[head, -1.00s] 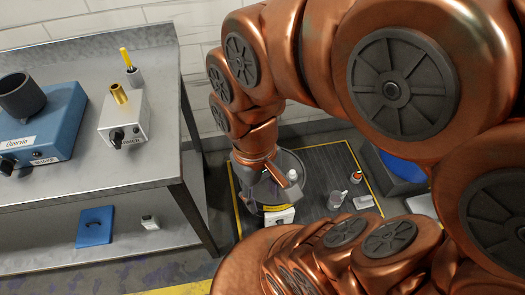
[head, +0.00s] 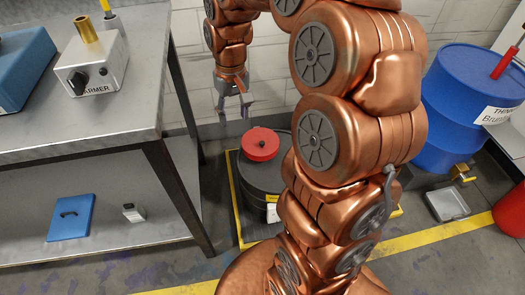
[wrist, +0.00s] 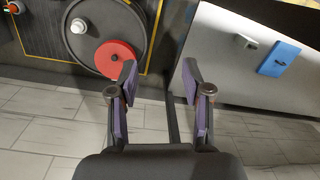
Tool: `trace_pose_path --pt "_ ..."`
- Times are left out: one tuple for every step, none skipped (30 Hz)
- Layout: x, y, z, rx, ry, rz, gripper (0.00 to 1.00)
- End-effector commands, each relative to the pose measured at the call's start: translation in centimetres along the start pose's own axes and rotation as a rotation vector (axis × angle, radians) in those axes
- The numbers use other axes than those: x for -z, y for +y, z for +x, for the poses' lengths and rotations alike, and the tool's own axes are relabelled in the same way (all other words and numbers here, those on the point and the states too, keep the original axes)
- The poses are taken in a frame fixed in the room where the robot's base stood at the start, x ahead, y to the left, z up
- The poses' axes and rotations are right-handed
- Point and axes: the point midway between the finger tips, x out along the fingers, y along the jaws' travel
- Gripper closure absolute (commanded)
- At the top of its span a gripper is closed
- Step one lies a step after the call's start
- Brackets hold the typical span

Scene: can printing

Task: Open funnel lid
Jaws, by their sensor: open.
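A round red lid (head: 260,144) with a dark knob at its middle sits on top of a dark drum (head: 262,182). It looks closed. In the wrist view the red lid (wrist: 116,54) is at the upper left, partly behind one finger. My gripper (head: 236,112) hangs pointing down, above and slightly left of the lid, apart from it. In the wrist view my gripper (wrist: 159,78) has its fingers spread with nothing between them. A white-capped item (wrist: 79,26) is on the drum top beside the lid.
A metal bench (head: 110,133) stands left, holding a warmer (head: 92,66) and a blue device. A blue drum (head: 462,100) labelled as thinner stands right, with a tray (head: 447,204) below. A yellow line (head: 420,237) crosses the floor. My own arm fills the middle.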

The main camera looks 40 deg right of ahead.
Motion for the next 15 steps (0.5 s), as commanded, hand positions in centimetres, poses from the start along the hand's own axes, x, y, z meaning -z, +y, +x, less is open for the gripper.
trace_pose_path --pt "1.6 1.0 3.2 0.004 0.0 0.019 0.51" --pt "2.5 1.6 4.2 0.005 0.005 0.03 0.51" --pt "3.7 2.4 5.5 0.004 0.01 0.046 0.51" --pt "4.6 3.1 6.5 0.003 0.013 0.058 0.51" --pt "5.4 3.7 7.6 0.003 0.017 0.069 0.51" --pt "6.5 4.6 9.0 0.004 0.021 0.085 0.51" --pt "7.3 5.3 10.1 0.003 0.024 0.099 0.51" --pt "8.1 6.1 11.2 0.001 0.028 0.112 0.51" --pt "9.1 7.2 12.7 -0.001 0.032 0.13 0.51" --pt "9.8 8.0 13.8 -0.003 0.033 0.143 0.51" --pt "10.4 8.8 15.0 -0.006 0.035 0.157 0.51" --pt "11.3 9.9 16.2 -0.01 0.041 0.174 0.51" --pt "11.9 10.7 17.2 -0.013 0.044 0.187 0.51" --pt "12.4 11.4 18.2 -0.015 0.045 0.199 0.51" --pt "12.9 12.3 19.4 -0.018 0.045 0.215 0.51"
